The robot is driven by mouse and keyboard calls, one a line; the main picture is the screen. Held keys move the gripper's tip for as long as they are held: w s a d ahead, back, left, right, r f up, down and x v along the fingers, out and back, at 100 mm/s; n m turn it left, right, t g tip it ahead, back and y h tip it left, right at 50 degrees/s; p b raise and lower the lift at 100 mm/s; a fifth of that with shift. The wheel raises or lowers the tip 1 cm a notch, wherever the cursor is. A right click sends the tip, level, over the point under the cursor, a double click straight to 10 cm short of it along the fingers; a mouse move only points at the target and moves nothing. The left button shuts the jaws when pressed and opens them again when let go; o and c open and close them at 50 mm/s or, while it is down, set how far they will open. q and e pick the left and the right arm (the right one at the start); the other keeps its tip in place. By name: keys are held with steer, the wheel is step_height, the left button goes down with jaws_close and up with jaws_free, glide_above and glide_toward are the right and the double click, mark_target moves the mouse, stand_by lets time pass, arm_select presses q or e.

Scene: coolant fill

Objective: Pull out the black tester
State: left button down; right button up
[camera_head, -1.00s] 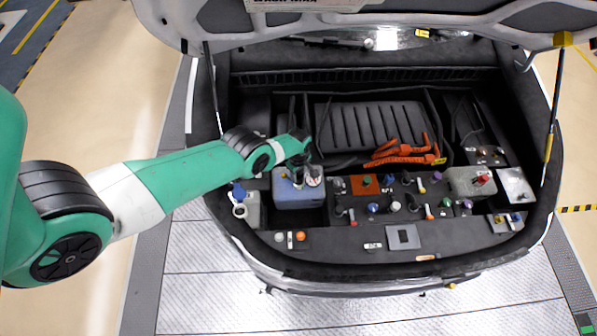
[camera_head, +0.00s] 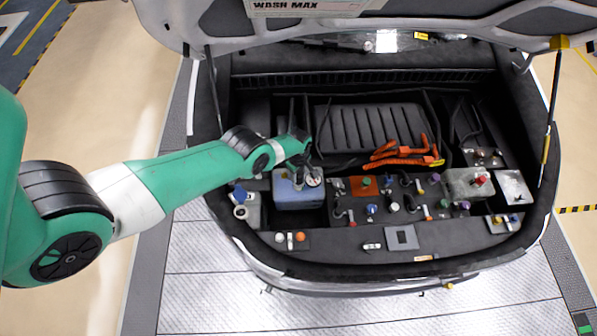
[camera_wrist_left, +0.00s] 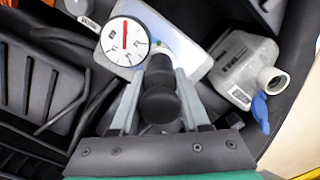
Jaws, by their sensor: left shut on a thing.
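The black tester (camera_wrist_left: 159,92) shows in the left wrist view as a stubby black cylinder seen end-on. My left gripper (camera_wrist_left: 158,108) is shut on it, with a grey finger on each side. Behind it is the pale neck of the blue-grey tank (camera_wrist_left: 185,22); whether the tester's lower end is still inside the neck is hidden. A round white dial with a red needle (camera_wrist_left: 125,42) is beside the tester. In the head view my left gripper (camera_head: 298,178) is over the blue tank (camera_head: 298,198), and the tester is hardly visible there. My right gripper is not in view.
A grey bottle with an open spout (camera_wrist_left: 240,68) and a blue cap (camera_wrist_left: 260,108) stands close beside the tank. Orange cables (camera_head: 400,160) and a black panel with several coloured caps (camera_head: 385,210) lie to the right. The raised hood (camera_head: 370,30) hangs above the bay.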

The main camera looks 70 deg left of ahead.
arm_select(q)
steer(key=shift+r+p, duration=1.75)
steer(key=shift+r, duration=0.25)
